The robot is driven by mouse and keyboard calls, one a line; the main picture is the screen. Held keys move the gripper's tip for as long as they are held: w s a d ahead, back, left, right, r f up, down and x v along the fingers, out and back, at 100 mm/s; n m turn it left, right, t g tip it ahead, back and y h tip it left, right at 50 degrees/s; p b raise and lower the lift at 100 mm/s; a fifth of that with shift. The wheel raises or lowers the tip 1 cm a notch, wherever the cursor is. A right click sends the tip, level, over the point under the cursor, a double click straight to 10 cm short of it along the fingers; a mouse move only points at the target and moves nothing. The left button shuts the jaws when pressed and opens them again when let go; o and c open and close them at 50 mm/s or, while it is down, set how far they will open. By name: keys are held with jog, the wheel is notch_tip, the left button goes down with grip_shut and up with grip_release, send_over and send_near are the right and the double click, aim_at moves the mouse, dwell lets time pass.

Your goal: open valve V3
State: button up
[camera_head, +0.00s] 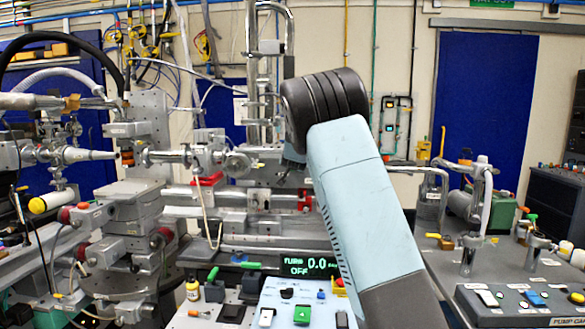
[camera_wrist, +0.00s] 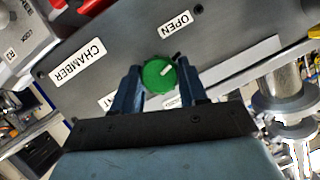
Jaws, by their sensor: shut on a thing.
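In the wrist view a round green knob (camera_wrist: 158,77) with a white pointer mark sits on a dark grey panel (camera_wrist: 120,40). My gripper (camera_wrist: 161,73) has its two blue fingers on either side of the knob and is shut on it. The pointer mark points to the upper right, roughly toward the OPEN label (camera_wrist: 174,25). A CHAMBER label (camera_wrist: 78,63) lies to the left. Another label below the knob is partly hidden by the fingers. I can read no V3 marking. In the head view my arm hides the gripper and knob.

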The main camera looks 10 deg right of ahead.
jog(key=shift+a+f+n+g+h, duration=0.2)
jog(key=shift+f+n+g+h, duration=0.15)
jog(key=shift+n, duration=0.35)
jog(key=shift+r+h, duration=0.1)
jog(key=shift+h, duration=0.15)
jog(key=shift+d+r+n, duration=0.1)
jog(key=shift+r+n, duration=0.05)
jog(key=shift+n, duration=0.25)
jog(key=o, duration=1)
jog(key=shift+w, duration=0.1)
jog(key=shift+o, duration=0.2)
jog(key=shift+r, duration=0.1)
jog(key=v, duration=1.3)
jog(key=shift+s+a, duration=0.25)
jog(key=shift+s, duration=0.1)
